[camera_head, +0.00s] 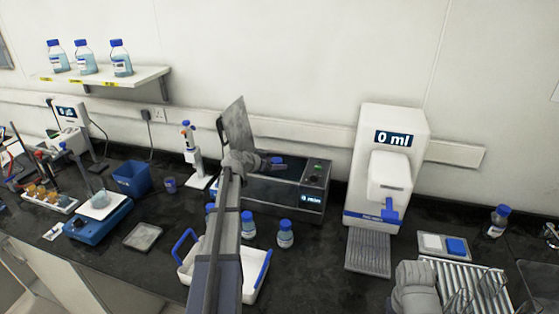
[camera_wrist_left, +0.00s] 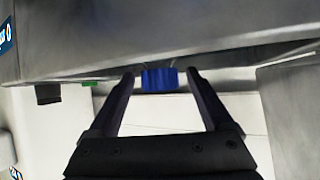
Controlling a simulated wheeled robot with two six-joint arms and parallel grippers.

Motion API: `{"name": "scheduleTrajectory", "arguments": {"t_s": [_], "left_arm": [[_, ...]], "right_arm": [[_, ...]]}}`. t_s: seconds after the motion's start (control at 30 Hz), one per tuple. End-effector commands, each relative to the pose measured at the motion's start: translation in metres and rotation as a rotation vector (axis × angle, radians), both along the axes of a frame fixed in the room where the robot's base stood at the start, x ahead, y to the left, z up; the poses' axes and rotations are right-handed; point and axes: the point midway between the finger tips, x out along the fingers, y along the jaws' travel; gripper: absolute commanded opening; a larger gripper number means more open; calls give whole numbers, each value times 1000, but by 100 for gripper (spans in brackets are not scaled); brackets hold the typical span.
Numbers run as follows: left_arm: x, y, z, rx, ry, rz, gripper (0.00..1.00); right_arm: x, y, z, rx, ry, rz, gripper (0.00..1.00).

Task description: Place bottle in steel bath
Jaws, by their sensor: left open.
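The steel bath (camera_head: 308,201) stands against the wall at the middle of the bench, with its grey lid (camera_head: 237,128) raised at its left end. My left gripper (camera_head: 273,161) reaches over the bath in the head view. A blue bottle cap (camera_head: 278,160) shows at its fingertips. In the left wrist view the left gripper (camera_wrist_left: 160,78) is open, with the blue cap (camera_wrist_left: 160,80) between its fingers. The bottle's body is hidden. A grey rounded part at the lower right seems to be my right wrist; its jaws cannot be made out.
A white tray with blue handles (camera_head: 256,277) stands in front of the bath. Blue-capped bottles (camera_head: 285,234) stand between tray and bath, partly behind my arm. A white dispenser (camera_head: 390,160) stands right of the bath. Three bottles sit on the wall shelf (camera_head: 140,77).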

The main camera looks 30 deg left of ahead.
Motion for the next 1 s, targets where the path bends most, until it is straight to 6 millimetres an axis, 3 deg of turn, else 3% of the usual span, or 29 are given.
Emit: {"name": "scheduleTrajectory", "arguments": {"t_s": [0.03, 0.2, 0.4, 0.87, 1.0], "left_arm": [[-13, 0, 11, 0, 0, 1, 84], [-40, 4, 25, 0, 0, 1, 84], [-59, 8, 34, 0, 0, 0, 84], [-64, 10, 35, 0, 0, -1, 84], [-63, 2, 33, -3, 10, -10, 84]], "right_arm": [[0, 0, 11, 0, 0, 0, 50], [0, 0, 25, 0, 0, 1, 50], [0, 0, 34, 0, 0, 1, 50], [0, 0, 35, 0, 0, 1, 50], [0, 0, 35, 0, 0, 1, 50]]}}
